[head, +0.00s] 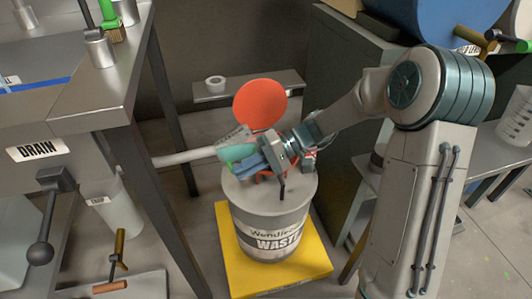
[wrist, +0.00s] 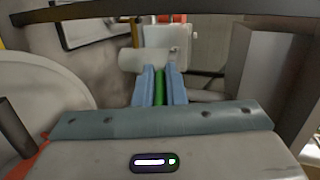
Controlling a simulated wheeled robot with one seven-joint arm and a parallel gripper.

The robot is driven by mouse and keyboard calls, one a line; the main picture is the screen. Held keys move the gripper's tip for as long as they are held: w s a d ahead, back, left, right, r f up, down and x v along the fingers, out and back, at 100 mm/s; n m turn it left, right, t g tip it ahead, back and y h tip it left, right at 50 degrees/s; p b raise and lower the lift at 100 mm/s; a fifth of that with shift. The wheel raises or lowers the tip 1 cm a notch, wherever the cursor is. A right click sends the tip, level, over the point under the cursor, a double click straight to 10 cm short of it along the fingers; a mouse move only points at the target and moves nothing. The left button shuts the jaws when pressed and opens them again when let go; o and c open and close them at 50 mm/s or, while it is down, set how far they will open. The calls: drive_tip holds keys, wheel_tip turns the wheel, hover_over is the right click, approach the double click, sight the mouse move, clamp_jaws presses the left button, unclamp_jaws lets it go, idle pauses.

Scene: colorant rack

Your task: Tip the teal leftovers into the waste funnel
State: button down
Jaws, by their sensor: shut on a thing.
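My gripper (head: 262,157) is shut on a pale translucent cup (head: 231,137), which has teal in it (head: 238,153). The cup looks tilted above the waste drum (head: 270,235). In the wrist view, the blue fingers (wrist: 160,88) close on a narrow green part (wrist: 160,84), perhaps the cup's handle. The red funnel (head: 263,178) on the drum top is mostly hidden behind my gripper. Its round red lid (head: 260,103) stands open behind. I cannot tell whether any teal is pouring out.
The drum stands on a yellow base (head: 230,262). A pale pipe (head: 185,157) reaches toward it from the left bench (head: 100,92). A low shelf (head: 250,86) with a tape roll (head: 215,83) is behind. A grey cabinet (head: 335,100) stands to the right.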

drive_tip(key=shift+w+d+r+g+y+p, duration=0.3)
drive_tip(key=shift+d+r+g+y, duration=0.15)
drive_tip(key=shift+d+y, duration=0.35)
idle(1.6)
drive_tip(key=shift+w+d+r+y, duration=0.15)
drive_tip(key=shift+r+y, duration=0.25)
drive_tip(key=shift+y, duration=0.2)
idle(1.0)
